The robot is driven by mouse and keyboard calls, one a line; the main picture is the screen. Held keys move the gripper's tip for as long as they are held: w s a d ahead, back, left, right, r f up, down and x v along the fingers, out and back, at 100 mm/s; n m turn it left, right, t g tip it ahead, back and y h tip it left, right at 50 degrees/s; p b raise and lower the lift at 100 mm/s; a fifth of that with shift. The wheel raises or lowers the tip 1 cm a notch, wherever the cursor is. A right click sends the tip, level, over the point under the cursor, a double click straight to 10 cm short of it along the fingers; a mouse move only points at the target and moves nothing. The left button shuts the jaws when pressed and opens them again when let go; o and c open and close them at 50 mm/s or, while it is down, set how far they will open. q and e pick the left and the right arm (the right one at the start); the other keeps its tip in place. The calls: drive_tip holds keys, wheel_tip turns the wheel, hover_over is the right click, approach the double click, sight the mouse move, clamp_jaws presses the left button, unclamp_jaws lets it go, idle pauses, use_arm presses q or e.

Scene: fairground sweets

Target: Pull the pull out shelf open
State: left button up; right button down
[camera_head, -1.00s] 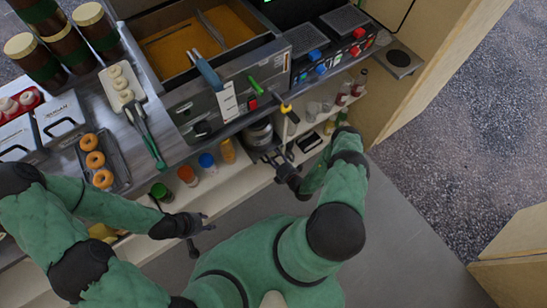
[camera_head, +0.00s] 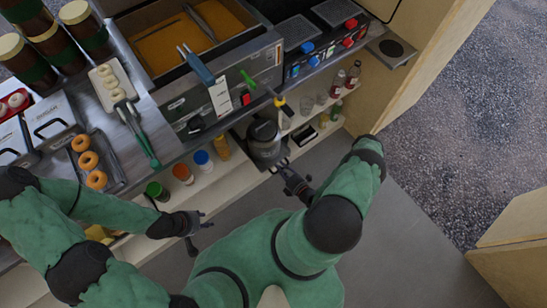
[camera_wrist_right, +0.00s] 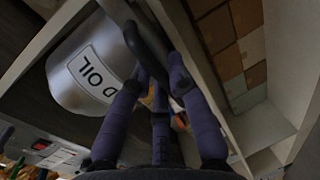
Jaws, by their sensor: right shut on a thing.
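The pull out shelf (camera_head: 241,136) is under the counter, below the fryer's front, and sticks out past the white shelf's edge. A round metal oil tin (camera_head: 265,142) stands on it; in the right wrist view the tin (camera_wrist_right: 85,70), lettered "D OIL", is close by on the left. My right gripper (camera_head: 288,172) is shut on the front of the pull out shelf. In the right wrist view its dark fingers (camera_wrist_right: 155,65) close around a dark bar; the exact contact is partly hidden. My left gripper (camera_head: 203,226) is open and empty, in front of the lower shelf, apart from everything.
Sauce bottles with coloured caps (camera_head: 182,174) stand on the white shelf (camera_head: 200,182) left of the tin. Small bottles and glasses (camera_head: 338,85) stand to the right. A wooden side wall (camera_head: 405,60) bounds the right. The grey floor in front is clear.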

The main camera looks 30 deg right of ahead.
drive_tip(key=f+b+v, duration=0.3)
drive_tip(key=v, duration=1.3)
drive_tip(key=shift+s, duration=0.6)
drive_tip(key=shift+f, duration=0.1)
drive_tip(key=c, duration=1.2)
unclamp_jaws()
drive_tip(key=shift+o, duration=0.2)
drive_tip(key=a+v, duration=0.1)
drive_tip(key=v, duration=1.1)
drive_tip(key=shift+d, duration=0.4)
drive_tip(key=shift+s, duration=0.1)
